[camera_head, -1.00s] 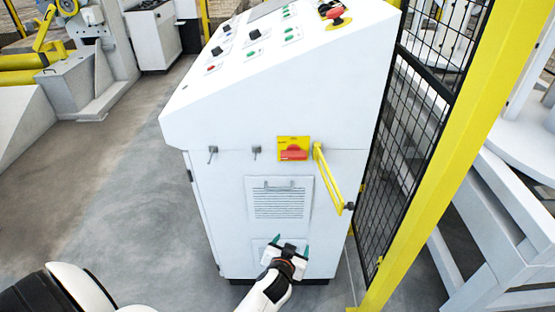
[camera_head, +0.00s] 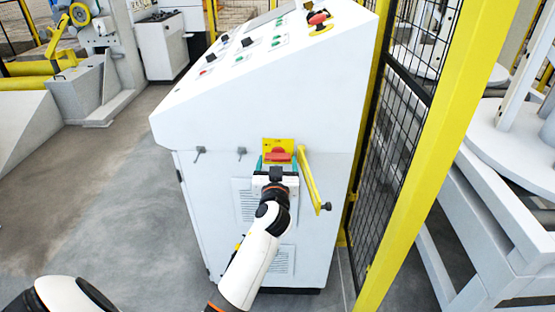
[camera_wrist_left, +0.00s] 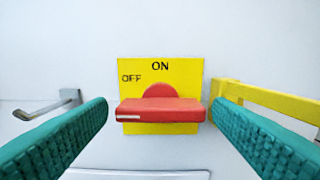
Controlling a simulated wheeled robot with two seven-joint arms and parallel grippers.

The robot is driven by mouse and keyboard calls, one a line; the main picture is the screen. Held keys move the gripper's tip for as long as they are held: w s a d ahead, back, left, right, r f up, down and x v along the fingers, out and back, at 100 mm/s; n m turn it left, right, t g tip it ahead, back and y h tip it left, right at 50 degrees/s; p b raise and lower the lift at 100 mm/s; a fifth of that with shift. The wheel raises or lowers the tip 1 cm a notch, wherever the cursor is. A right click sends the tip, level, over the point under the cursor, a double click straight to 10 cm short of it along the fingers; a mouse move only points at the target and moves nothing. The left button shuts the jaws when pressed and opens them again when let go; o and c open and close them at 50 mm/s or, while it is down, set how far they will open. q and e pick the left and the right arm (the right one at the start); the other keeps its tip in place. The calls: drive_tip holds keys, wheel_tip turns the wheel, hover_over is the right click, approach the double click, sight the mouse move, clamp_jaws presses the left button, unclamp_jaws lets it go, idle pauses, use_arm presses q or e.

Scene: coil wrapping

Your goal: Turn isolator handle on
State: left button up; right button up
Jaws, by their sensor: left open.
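The isolator handle (camera_head: 278,155) is a red bar on a yellow plate (camera_head: 278,143) on the white cabinet's side. In the left wrist view the handle (camera_wrist_left: 160,110) lies horizontal. Its white mark is at the left end, on the side of the "OFF" label; "ON" is printed at the top of the plate (camera_wrist_left: 185,75). My left gripper (camera_head: 277,165) is open just in front of the handle. Its teal fingers stand on the handle's left and right, with visible gaps, and nothing is between them but the view of the handle. My right gripper is not in view.
A yellow bar (camera_head: 309,180) sticks out from the cabinet (camera_head: 215,120) just right of the isolator. Two small grey latches (camera_head: 241,153) are to its left. A black mesh fence with a yellow post (camera_head: 440,150) stands at the right. The floor (camera_head: 120,200) left of the cabinet is clear.

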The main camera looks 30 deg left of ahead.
sight(278, 156)
use_arm(q)
drive_tip(key=shift+x, duration=1.1)
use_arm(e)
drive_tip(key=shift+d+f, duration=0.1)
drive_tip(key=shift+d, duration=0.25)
use_arm(q)
drive_tip(key=c, duration=0.7)
